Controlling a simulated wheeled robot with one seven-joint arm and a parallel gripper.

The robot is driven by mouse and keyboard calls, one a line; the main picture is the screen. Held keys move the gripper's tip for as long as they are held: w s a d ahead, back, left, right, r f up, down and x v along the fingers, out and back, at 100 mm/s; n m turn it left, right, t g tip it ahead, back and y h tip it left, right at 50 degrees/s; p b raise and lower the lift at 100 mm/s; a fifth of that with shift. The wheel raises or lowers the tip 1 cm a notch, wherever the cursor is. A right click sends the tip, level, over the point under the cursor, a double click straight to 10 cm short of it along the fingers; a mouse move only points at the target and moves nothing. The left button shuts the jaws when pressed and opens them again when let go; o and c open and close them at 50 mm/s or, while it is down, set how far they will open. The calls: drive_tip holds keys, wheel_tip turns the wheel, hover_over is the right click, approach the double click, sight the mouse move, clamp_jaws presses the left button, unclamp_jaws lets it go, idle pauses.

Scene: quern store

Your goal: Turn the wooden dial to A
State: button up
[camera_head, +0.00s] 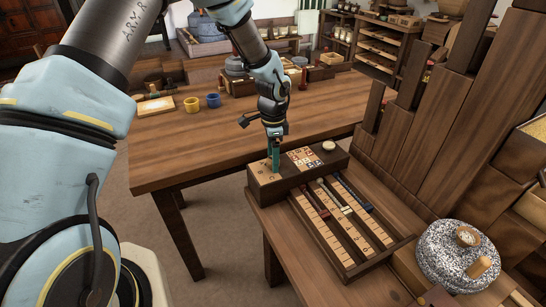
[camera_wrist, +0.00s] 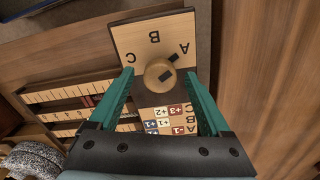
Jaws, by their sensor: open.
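The round wooden dial (camera_wrist: 153,72) shows in the wrist view on a light panel (camera_wrist: 138,37) lettered C, B and A. In the head view my gripper (camera_head: 274,168) points down over the left end of the dark wooden box (camera_head: 287,188), hiding the dial there.
Beside the dial is a panel of coloured, marked squares (camera_head: 304,158) and a pale round knob (camera_head: 328,146). A tray with slider rows (camera_head: 342,222) lies in front. A speckled quern stone (camera_head: 446,258) stands right. Tall wooden boards (camera_head: 430,130) rise behind.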

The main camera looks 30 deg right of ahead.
wheel_tip(320, 180, up, 10)
drive_tip(key=b, duration=0.1)
drive_tip(key=shift+r, duration=0.25)
drive_tip(key=shift+a, duration=0.1)
idle(0.3)
drive_tip(key=w+a+r+n, duration=0.2)
drive_tip(key=a+n, duration=0.3)
drive_tip(key=a, duration=0.5)
drive_tip(key=w+a+r+n, duration=0.2)
drive_tip(key=a+n, duration=0.2)
drive_tip(key=a, duration=0.6)
drive_tip(key=s+a+r+n, duration=0.1)
drive_tip(key=s+a+n, duration=0.3)
drive_tip(key=a, duration=0.5)
drive_tip(key=s+a+r+n+t, duration=0.1)
drive_tip(key=s+a+n, duration=0.2)
drive_tip(key=a+n, duration=0.4)
drive_tip(key=shift+s+a+n+t, duration=0.3)
drive_tip(key=shift+s+a, duration=0.05)
drive_tip(key=shift+a, duration=0.8)
drive_tip(key=shift+r, duration=0.1)
